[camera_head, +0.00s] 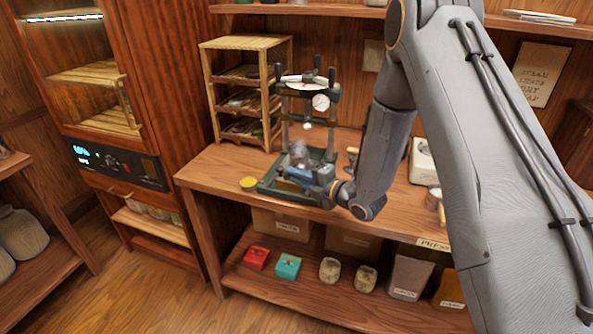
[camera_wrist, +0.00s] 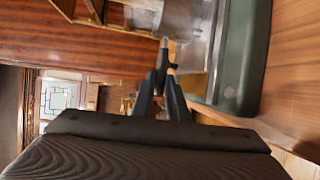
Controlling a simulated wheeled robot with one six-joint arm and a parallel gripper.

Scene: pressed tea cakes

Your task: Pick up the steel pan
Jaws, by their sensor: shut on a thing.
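My gripper (camera_head: 308,178) reaches in at the front of the dark green press (camera_head: 284,124) on the wooden bench. In the wrist view, my gripper (camera_wrist: 163,76) is shut, its dark fingers closed together on a thin grey metal piece that looks like the handle of the steel pan (camera_wrist: 190,28). The pan's shiny grey body is blurred just beyond the fingertips, beside the green press base (camera_wrist: 243,55). In the head view the steel pan (camera_head: 299,152) shows as a small grey shape inside the press frame, partly hidden by my gripper.
A yellow round thing (camera_head: 249,184) lies left of the press on the bench (camera_head: 218,172). A wooden rack (camera_head: 240,80) stands behind it. A white scale (camera_head: 423,162) is to the right, partly behind my arm. Red (camera_head: 256,257) and teal (camera_head: 288,266) boxes sit on the lower shelf.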

